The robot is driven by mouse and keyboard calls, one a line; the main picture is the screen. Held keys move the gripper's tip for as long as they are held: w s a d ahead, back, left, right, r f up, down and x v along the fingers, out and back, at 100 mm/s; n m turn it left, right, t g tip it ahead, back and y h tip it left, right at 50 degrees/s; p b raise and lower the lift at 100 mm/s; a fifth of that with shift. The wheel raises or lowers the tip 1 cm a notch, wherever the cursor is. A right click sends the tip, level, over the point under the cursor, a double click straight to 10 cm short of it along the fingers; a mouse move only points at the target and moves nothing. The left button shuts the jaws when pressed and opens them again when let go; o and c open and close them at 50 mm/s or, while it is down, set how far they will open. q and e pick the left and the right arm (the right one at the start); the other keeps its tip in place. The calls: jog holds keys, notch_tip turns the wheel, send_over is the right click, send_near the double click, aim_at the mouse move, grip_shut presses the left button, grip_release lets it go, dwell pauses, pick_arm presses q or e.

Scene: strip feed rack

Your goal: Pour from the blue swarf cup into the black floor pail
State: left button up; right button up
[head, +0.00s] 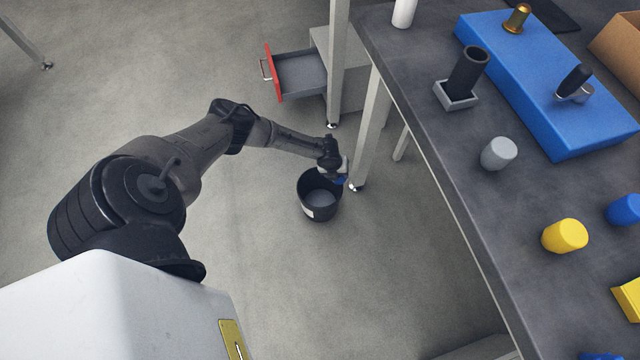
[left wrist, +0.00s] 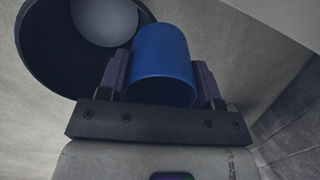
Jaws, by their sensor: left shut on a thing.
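The blue swarf cup (left wrist: 163,55) is between the two fingers of my left gripper (left wrist: 162,82) in the left wrist view, and the gripper is shut on it. In the head view only a small blue part of the cup (head: 340,180) shows under my left gripper (head: 338,174). The black floor pail (head: 322,213) stands upright on the floor below, beside the table leg. The gripper and cup are over its upper right rim in the head view. The pail (left wrist: 42,55) also shows behind the cup in the left wrist view. The cup's contents and exact tilt cannot be told. My right gripper is out of view.
A table (head: 470,215) on the right has a leg (head: 368,135) close to the pail. A grey cabinet with an open red-fronted drawer (head: 275,72) stands behind. Grey, yellow and blue cups and a blue block (head: 545,85) are on the table. Floor left of the pail is clear.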

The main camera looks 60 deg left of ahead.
pick_arm(q)
jog(key=shift+w+d+g+b, duration=0.35)
jog(key=shift+w+g, duration=0.1)
jog(key=shift+g, duration=0.25)
jog(key=shift+d+r+g, duration=0.1)
jog(key=shift+r+g, duration=0.15)
jog(key=shift+g, duration=0.05)
jog(key=shift+r, duration=0.1)
jog(key=shift+s, duration=0.3)
jog(key=shift+r+p, duration=0.4)
jog(key=shift+p, duration=0.05)
jog(key=shift+r, duration=0.4)
jog(key=shift+w+r+g+p, duration=0.2)
jog(key=shift+r+g+p, duration=0.3)
jog(key=shift+r+p, duration=0.2)
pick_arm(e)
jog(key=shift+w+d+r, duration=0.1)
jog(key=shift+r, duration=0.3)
pick_arm(q)
jog(key=shift+s, duration=0.2)
